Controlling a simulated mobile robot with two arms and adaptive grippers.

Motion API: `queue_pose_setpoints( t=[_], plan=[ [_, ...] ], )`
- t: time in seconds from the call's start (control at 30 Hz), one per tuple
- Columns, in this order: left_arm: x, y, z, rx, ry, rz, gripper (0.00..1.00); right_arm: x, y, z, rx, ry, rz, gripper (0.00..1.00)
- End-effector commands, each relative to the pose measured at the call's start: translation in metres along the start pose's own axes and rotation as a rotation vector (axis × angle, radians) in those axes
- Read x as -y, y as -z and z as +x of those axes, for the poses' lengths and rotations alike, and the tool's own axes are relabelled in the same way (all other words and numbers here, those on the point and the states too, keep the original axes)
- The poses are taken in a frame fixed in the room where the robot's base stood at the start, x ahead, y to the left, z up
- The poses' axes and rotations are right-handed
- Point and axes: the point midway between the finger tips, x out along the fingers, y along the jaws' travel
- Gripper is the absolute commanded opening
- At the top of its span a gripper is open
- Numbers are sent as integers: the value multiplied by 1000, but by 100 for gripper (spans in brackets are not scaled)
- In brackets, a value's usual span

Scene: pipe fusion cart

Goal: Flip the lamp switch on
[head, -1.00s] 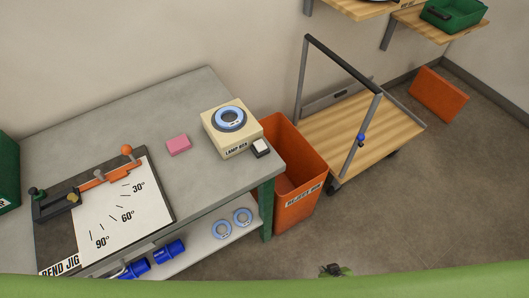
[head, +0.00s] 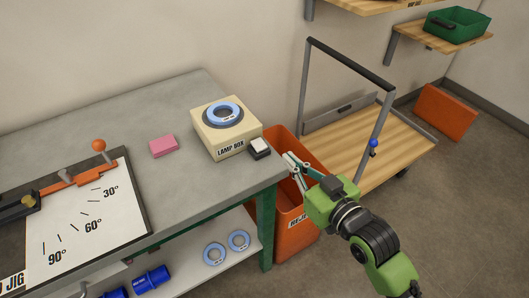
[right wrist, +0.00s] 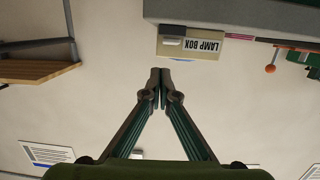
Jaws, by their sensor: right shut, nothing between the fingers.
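The cream lamp box (head: 205,138) sits on the grey bench near its right end, with a blue ring (head: 223,111) on its top. A small dark switch with a white rocker (head: 259,147) is at the box's right front side. My right gripper (head: 289,158) is shut and empty, just right of the switch and apart from it, beyond the bench's edge. In the right wrist view, upside down, the lamp box (right wrist: 205,47) and switch (right wrist: 172,43) lie beyond the shut fingertips (right wrist: 160,72). I cannot tell the rocker's position. My left gripper is out of view.
The orange reject bin (head: 283,232) stands beside the bench, under my right gripper. A wooden cart (head: 345,140) with a grey handle is behind it. A pink block (head: 163,146) and the bend jig (head: 135,205) lie on the bench (head: 215,180) left of the box.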

Motion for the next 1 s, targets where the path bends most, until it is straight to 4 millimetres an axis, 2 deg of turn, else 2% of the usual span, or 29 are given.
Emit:
queue_pose_setpoints(
  t=[0.1, 0.2, 0.57, 0.77, 1.0],
  plan=[
    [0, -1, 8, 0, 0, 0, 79, 10, 19, -5, -53, 26, -9, 0],
    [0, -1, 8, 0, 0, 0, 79, 13, 27, -7, -69, 34, -11, 0],
    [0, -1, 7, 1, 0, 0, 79, 12, 28, -4, -69, 33, -11, 0],
    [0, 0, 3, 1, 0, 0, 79, 13, 32, 20, -71, 32, -10, 0],
    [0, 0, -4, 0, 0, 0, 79, 15, 35, 72, -70, 33, -10, 0]
  ],
)
